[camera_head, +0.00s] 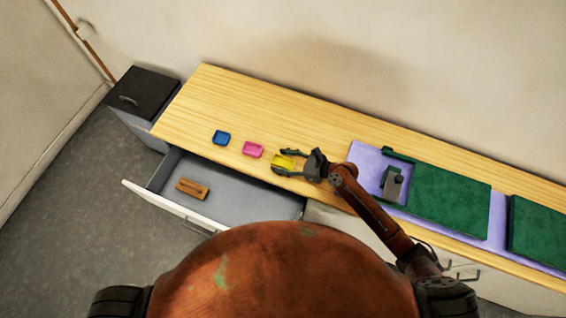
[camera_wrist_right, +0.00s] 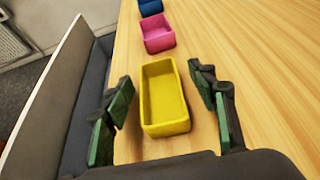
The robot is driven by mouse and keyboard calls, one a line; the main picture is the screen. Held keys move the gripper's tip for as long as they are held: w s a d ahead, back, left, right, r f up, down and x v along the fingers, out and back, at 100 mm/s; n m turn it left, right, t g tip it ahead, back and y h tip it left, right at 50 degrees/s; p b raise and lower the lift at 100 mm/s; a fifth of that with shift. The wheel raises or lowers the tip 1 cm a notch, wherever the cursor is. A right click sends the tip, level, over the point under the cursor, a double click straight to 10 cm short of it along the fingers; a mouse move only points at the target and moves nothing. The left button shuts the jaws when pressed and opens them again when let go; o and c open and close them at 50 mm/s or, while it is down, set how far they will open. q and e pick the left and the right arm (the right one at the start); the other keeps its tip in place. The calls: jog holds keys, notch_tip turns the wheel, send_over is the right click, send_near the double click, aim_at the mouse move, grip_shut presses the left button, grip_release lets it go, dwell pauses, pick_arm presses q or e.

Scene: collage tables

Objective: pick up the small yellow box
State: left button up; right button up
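The small yellow box (camera_head: 283,162) is an open-topped tray on the wooden tabletop, near its front edge above the open drawer. My right gripper (camera_head: 284,162) is open around it, with one finger on each side. In the right wrist view the yellow box (camera_wrist_right: 164,98) stands between the green-padded fingers of the right gripper (camera_wrist_right: 167,110). A gap shows between the box and each finger. I cannot tell how high the fingertips are above the table. My left gripper does not show in either view.
A pink box (camera_head: 253,149) and a blue box (camera_head: 221,138) stand to the left on the tabletop. An open drawer (camera_head: 240,189) below holds a brown wooden block (camera_head: 192,188). A lilac mat with green panels (camera_head: 447,200) and a grey object (camera_head: 393,184) lie to the right.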

jog(key=c, duration=0.8)
